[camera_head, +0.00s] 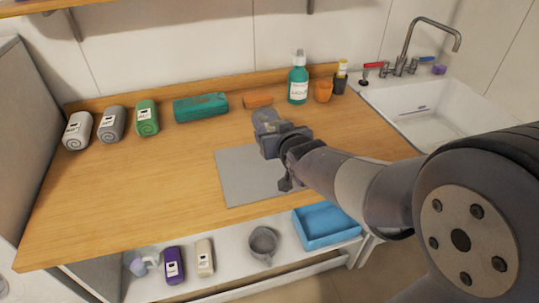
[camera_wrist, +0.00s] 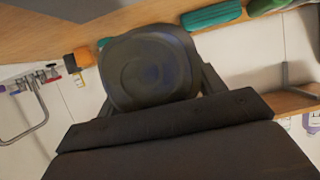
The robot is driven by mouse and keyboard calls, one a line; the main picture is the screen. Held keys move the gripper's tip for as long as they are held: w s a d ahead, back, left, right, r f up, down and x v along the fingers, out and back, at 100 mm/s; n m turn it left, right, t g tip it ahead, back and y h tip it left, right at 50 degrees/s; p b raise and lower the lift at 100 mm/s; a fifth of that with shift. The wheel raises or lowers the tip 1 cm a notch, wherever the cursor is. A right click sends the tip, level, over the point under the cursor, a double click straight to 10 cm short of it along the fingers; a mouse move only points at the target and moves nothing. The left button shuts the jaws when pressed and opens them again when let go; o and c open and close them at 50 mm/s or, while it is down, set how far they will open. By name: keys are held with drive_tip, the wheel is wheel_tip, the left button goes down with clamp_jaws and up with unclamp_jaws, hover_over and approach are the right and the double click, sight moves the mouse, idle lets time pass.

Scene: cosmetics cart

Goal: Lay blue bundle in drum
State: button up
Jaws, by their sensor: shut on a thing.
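My gripper (camera_head: 268,134) is shut on a grey-blue rounded thing (camera_head: 265,118), above the counter just behind the grey mat. In the wrist view the held thing (camera_wrist: 150,68) shows a dark round end with a faint bluish middle, between the fingers. I cannot tell for sure whether it is the blue bundle. A grey, round, open-topped container (camera_head: 263,242) stands on the lower shelf; it may be the drum. My gripper is above and well behind it.
The grey mat (camera_head: 240,180) lies on the wooden counter (camera_head: 150,185). White, grey and green rolls, a teal bundle (camera_head: 201,107) and a green bottle (camera_head: 298,80) line the back. A blue tray (camera_head: 325,226) and a purple bundle (camera_head: 174,266) are below. The sink (camera_head: 420,105) is right.

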wheel_tip(320, 180, down, 8)
drive_tip(key=shift+f, duration=0.25)
drive_tip(key=shift+f+b, duration=0.15)
drive_tip(key=shift+b, duration=0.3)
drive_tip(key=o, duration=1.1)
